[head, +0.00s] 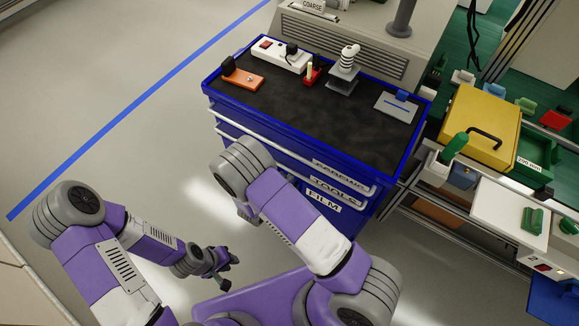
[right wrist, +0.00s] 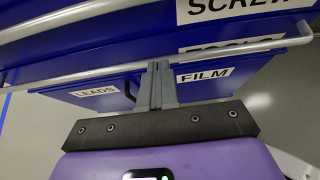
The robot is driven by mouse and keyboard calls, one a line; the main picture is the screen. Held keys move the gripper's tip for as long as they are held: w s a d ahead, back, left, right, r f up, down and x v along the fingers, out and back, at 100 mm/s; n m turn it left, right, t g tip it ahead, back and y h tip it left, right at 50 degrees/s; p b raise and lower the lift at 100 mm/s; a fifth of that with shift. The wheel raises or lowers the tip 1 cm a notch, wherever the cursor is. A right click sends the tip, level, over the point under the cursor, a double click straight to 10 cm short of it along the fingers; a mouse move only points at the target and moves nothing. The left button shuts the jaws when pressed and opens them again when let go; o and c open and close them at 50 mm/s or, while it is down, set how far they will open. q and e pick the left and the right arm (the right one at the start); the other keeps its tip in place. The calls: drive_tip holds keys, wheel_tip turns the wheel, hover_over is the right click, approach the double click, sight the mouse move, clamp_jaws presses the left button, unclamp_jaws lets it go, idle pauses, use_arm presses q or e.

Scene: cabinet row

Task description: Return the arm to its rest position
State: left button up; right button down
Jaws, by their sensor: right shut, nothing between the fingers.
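My right gripper (right wrist: 157,70) shows in the right wrist view with its two grey fingers together and nothing between them. Its tips point at the blue drawer fronts and overlap a silver bar handle in the picture; I cannot tell whether they touch it. In the head view my right arm (head: 285,205) is bent in front of the blue drawer cabinet (head: 265,130), and its gripper is hidden. My left arm (head: 105,255) is folded at the lower left. My left gripper (head: 224,272) hangs over bare floor, too small to tell if open.
The drawers carry labels FILM (right wrist: 204,75) and LEADS (right wrist: 95,91). A power strip (head: 281,55) and small tools stand on the cabinet's dark top. At the right are a yellow case (head: 480,125) and a white-topped unit (head: 508,212). The floor at the left is clear.

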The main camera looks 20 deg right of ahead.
drive_tip(key=shift+s+a+r, duration=0.1)
drive_tip(key=s+d+f+m+g+y, duration=0.1)
drive_tip(key=s+d+f+m+g, duration=0.15)
drive_tip(key=s, duration=0.35)
drive_tip(key=s+d+f+m+g, duration=0.1)
drive_tip(key=s+f+m+g, duration=0.2)
drive_tip(key=s+g, duration=0.15)
drive_tip(key=s+a+f+m+g+y, duration=0.2)
drive_tip(key=s+a+m+g+y, duration=0.3)
drive_tip(key=s, duration=0.5)
drive_tip(key=s+a+m+y, duration=0.2)
drive_tip(key=a+m+y, duration=0.25)
drive_tip(key=m, duration=0.25)
drive_tip(key=shift+w+a+r+m+t+y, duration=0.15)
drive_tip(key=shift+w+r+m+t+y, duration=0.5)
drive_tip(key=shift+m, duration=1.15)
drive_tip(key=shift+w+a+r+m+t+y, duration=0.1)
drive_tip(key=shift+w+m+t+y, duration=0.3)
drive_tip(key=shift+w+m+t, duration=0.95)
drive_tip(key=shift+w+a+r+m+t+y, duration=0.15)
drive_tip(key=shift+r+m+t+y, duration=0.3)
drive_tip(key=shift+m, duration=1.75)
